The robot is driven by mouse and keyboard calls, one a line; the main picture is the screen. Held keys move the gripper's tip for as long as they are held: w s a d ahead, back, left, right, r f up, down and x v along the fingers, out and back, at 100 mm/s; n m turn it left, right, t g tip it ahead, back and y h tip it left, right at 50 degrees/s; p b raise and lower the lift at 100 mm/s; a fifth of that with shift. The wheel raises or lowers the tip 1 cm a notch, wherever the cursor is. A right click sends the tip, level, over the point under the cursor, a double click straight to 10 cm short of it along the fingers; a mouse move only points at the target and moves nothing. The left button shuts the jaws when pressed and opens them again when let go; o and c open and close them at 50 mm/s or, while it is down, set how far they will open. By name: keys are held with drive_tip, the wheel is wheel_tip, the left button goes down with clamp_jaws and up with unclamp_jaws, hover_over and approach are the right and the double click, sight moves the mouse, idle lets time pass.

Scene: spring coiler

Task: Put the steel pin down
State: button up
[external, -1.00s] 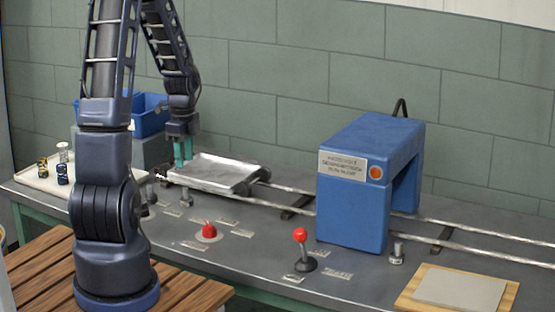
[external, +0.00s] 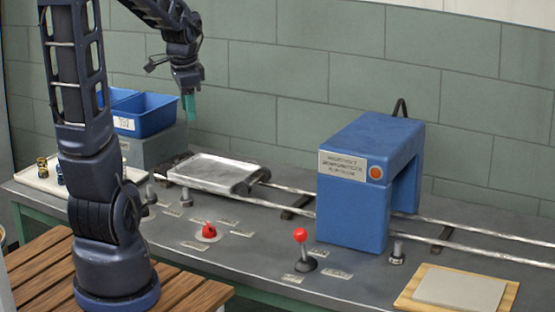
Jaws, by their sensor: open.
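My gripper (external: 189,106) has teal fingers and hangs in the air above the left end of the cart's metal tray (external: 212,171). It is open, and no pin shows in it. A small steel pin (external: 151,193) stands upright on the grey table, left of the tray and close to my arm. Another steel pin with a wide head (external: 397,253) stands upright at the right foot of the blue machine (external: 352,185). I cannot tell which one is the task's pin. My arm hides part of the table at the left.
The tray rides on rails (external: 470,248) that run through the blue machine. A red knob (external: 208,230) and a red-topped lever (external: 301,240) stand at the front. Blue bins (external: 150,118) sit at the back left. A wooden board with a grey plate (external: 458,291) lies at the right.

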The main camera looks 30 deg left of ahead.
drive_tip(key=s+d+r+n+t, duration=0.1)
drive_tip(key=s+d+r+n, duration=0.2)
drive_tip(key=s, duration=0.4)
drive_tip(key=s+d+r+n+t, duration=0.1)
drive_tip(key=s+d+r+n, duration=0.2)
drive_tip(key=s, duration=0.5)
drive_tip(key=shift+r+n+t+h, duration=0.35)
drive_tip(key=shift+r+n, duration=0.25)
drive_tip(key=shift+n, duration=0.4)
idle(0.4)
drive_tip(key=o, duration=0.4)
